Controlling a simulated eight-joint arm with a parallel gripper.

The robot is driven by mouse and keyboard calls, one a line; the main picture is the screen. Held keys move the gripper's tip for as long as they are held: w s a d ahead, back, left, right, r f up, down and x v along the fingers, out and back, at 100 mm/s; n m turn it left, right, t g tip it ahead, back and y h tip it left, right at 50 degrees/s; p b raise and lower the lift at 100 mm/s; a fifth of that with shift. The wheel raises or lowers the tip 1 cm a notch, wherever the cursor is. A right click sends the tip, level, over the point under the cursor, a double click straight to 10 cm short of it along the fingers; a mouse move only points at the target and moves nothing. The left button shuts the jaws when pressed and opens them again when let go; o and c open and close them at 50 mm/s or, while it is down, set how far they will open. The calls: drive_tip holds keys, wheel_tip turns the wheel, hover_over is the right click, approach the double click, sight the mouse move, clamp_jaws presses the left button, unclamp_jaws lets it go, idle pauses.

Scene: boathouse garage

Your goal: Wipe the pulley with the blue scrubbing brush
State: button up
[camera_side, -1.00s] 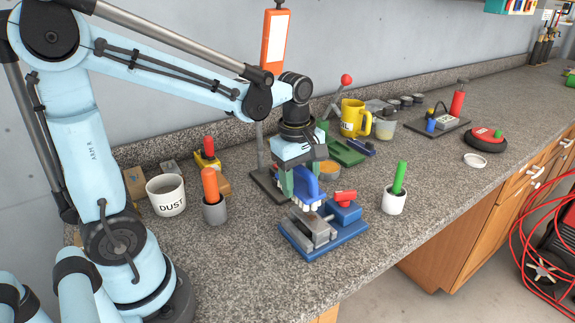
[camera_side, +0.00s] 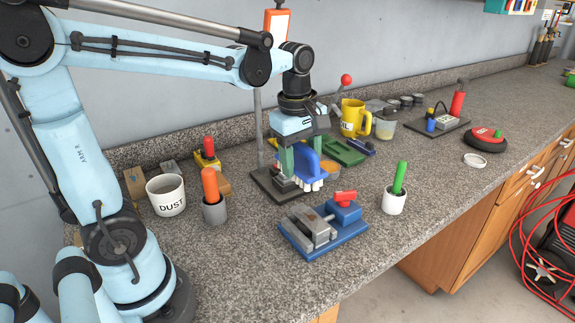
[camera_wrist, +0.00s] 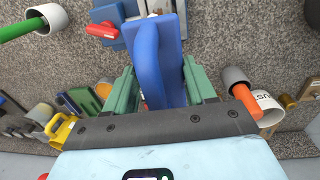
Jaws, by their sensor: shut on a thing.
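The scrubbing brush (camera_side: 306,164) has a blue handle and white bristles pointing down. My gripper (camera_side: 303,169) is shut on its handle with green fingers and holds it above the counter, behind the vise. The brush also shows in the wrist view (camera_wrist: 155,65), between the fingers. The blue vise (camera_side: 345,240) has grey metal jaws and a red part on top. A small brownish patch shows by its jaws, but I cannot clearly make out the pulley there. The bristles look apart from the vise.
A white cup (camera_side: 394,203) with a green handle stands right of the vise. A grey cup (camera_side: 215,212) with an orange handle and a DUST pot (camera_side: 166,197) stand left. A dark stand base (camera_side: 264,186) and yellow mug (camera_side: 354,118) are behind. The front counter is clear.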

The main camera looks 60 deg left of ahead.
drive_tip(key=shift+f, duration=0.1)
drive_tip(key=shift+f, duration=4.3)
drive_tip(key=shift+d+r, duration=0.35)
drive_tip(key=shift+d, duration=0.1)
drive_tip(key=shift+c, duration=0.5)
drive_tip(key=shift+d+f, duration=0.15)
drive_tip(key=shift+d, duration=0.4)
drive_tip(key=shift+d+f, duration=0.15)
drive_tip(key=shift+d, duration=0.4)
drive_tip(key=shift+d+r, duration=0.1)
drive_tip(key=shift+d, duration=2.2)
drive_tip(key=shift+a, duration=3.9)
drive_tip(key=shift+r, duration=4.05)
